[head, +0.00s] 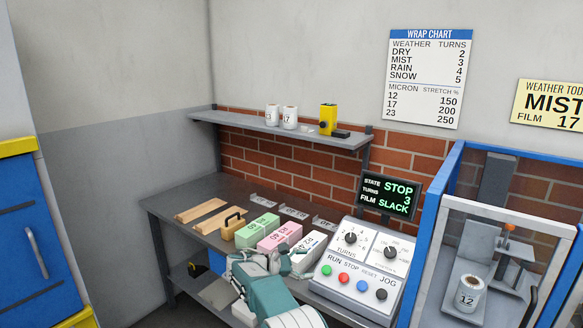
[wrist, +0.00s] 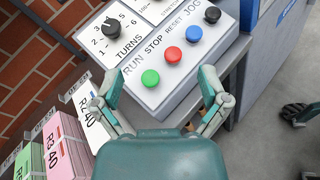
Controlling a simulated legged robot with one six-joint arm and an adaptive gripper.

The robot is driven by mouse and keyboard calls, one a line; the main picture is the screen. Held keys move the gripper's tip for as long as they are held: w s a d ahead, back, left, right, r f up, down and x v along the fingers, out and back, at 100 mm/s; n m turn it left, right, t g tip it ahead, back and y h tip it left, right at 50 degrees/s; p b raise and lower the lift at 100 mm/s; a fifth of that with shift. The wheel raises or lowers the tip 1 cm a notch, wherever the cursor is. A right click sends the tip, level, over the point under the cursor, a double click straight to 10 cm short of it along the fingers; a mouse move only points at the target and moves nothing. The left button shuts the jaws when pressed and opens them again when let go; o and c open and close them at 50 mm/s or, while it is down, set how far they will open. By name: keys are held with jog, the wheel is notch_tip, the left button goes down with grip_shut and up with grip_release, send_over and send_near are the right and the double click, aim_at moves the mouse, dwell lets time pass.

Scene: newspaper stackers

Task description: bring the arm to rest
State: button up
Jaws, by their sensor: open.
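My gripper (head: 277,260) is low in the head view, at the front of the workbench, close to the left end of the control panel (head: 338,262). In the wrist view my gripper (wrist: 160,78) is open, with nothing between its fingers. The panel's green button (wrist: 150,78) lies in the picture between the fingertips; whether anything touches it I cannot tell. The red button (wrist: 174,55), blue button (wrist: 194,34) and black button (wrist: 212,15) are beyond. My teal arm reaches in from the bottom edge of the head view.
A green bundle (head: 257,229), a pink bundle (head: 280,236) and a white bundle (head: 308,250) sit beside my gripper. A screen (head: 389,198) reads STOP, turns 3, film SLACK. A blue-framed enclosure (head: 432,235) holding a roll stands right. A shelf (head: 260,124) hangs behind.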

jog(key=s+d+r+m+g+y, duration=0.2)
jog(key=s+d+r+m+y, duration=0.55)
jog(key=s+d+r, duration=0.7)
jog(key=s+a+f+m+t+y, duration=0.1)
jog(key=s+m+y, duration=0.3)
jog(key=s, duration=1.1)
jog(key=s+a+m+t+y, duration=0.1)
jog(key=s+m+y, duration=0.3)
jog(key=s, duration=1.1)
jog(key=shift+s+a+f+m+t, duration=0.2)
jog(key=shift+f+m+t, duration=0.25)
jog(key=shift+m, duration=0.2)
jog(key=shift+r, duration=0.1)
jog(key=shift+c, duration=0.2)
